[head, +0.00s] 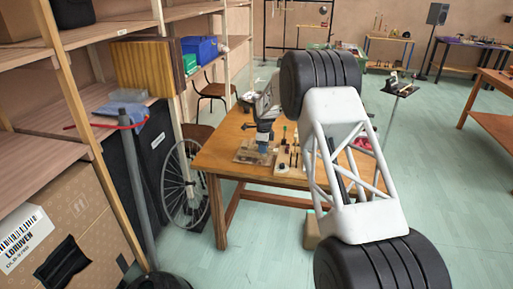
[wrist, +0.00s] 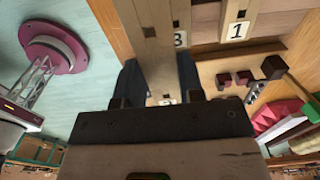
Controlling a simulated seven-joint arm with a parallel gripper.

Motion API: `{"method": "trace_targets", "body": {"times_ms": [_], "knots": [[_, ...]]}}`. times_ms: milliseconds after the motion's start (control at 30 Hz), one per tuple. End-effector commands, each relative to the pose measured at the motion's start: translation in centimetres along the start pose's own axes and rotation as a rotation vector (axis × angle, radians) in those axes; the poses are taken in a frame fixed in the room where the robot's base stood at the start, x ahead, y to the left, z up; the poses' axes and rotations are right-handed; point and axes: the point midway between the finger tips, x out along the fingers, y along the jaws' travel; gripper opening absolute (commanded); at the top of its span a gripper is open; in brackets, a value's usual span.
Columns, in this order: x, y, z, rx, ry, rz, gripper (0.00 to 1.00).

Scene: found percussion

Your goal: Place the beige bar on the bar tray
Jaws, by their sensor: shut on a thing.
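My gripper (wrist: 159,82) is shut on the beige bar (wrist: 156,60), with one dark finger on each side of it in the wrist view. The bar runs from between the fingers to the top edge of that view. Its near end is partly hidden by my gripper. Behind it lies a pale wooden surface with number plates, seemingly the bar tray (wrist: 210,52); plates 1 and 3 show. I cannot tell whether bar and tray touch. In the head view my gripper (head: 263,148) is low over the near left part of the table, and the bar is too small to make out.
The wooden table (head: 225,158) carries several small items at its middle and right. In the wrist view, dark red blocks (wrist: 272,68), a green-handled thing (wrist: 303,107) and a pink-red object (wrist: 276,114) lie to the right. A bicycle wheel (head: 186,183) stands left of the table.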

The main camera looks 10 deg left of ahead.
Motion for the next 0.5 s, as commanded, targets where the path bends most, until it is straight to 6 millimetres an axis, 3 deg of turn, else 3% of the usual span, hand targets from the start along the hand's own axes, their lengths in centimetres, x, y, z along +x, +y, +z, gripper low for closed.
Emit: {"method": "trace_targets", "body": {"times_ms": [500], "knots": [[0.4,-3.7,1.4,0.0,0.0,0.0,0.02]]}}
